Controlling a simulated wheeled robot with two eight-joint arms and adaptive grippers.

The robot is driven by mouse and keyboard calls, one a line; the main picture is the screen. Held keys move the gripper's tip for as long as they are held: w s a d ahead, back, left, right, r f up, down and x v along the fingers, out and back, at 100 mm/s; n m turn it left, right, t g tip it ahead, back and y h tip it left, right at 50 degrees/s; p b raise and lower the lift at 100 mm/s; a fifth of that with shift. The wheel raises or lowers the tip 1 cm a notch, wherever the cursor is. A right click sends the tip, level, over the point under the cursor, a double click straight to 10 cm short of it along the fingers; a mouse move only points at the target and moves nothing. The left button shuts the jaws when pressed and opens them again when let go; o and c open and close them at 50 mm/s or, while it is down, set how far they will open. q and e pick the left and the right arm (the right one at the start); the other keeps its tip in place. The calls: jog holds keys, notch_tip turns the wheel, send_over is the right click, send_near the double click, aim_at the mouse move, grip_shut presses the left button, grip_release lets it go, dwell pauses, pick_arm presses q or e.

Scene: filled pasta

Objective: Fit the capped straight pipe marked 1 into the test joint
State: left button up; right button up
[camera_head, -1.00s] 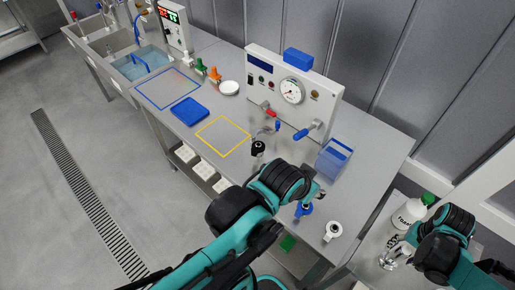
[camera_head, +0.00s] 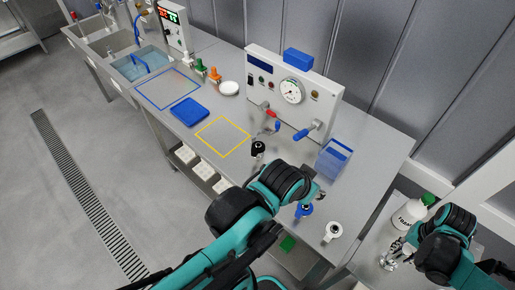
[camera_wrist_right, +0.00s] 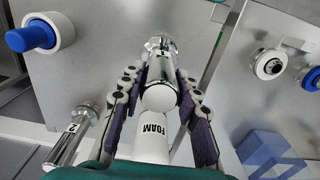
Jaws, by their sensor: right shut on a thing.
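My right gripper (camera_head: 394,259) is at the lower right, over the side table in front of the bottle. In the right wrist view the gripper (camera_wrist_right: 162,92) is shut around a shiny metal pipe (camera_wrist_right: 160,62) with a pale rounded end. I cannot read a number on it. A metal pipe marked 2 (camera_wrist_right: 72,142) lies to its left. The test panel (camera_head: 262,72) with a round gauge and blue lever stands at the back of the bench; I cannot single out the test joint. My left gripper (camera_head: 318,191) is above the bench, its fingers mostly hidden.
A white foam bottle (camera_head: 406,214) with a green cap stands behind my right gripper. A blue bin (camera_head: 333,160) and ring-topped fittings, one blue (camera_head: 303,210) and one white (camera_head: 333,231), stand on the bench. The yellow-outlined area (camera_head: 223,117) is clear.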

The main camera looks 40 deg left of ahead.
jog(key=shift+r+p, duration=0.3)
jog(key=shift+r, duration=0.25)
dwell(0.6)
jog(key=shift+r+p, duration=1.55)
jog(key=shift+r, duration=0.65)
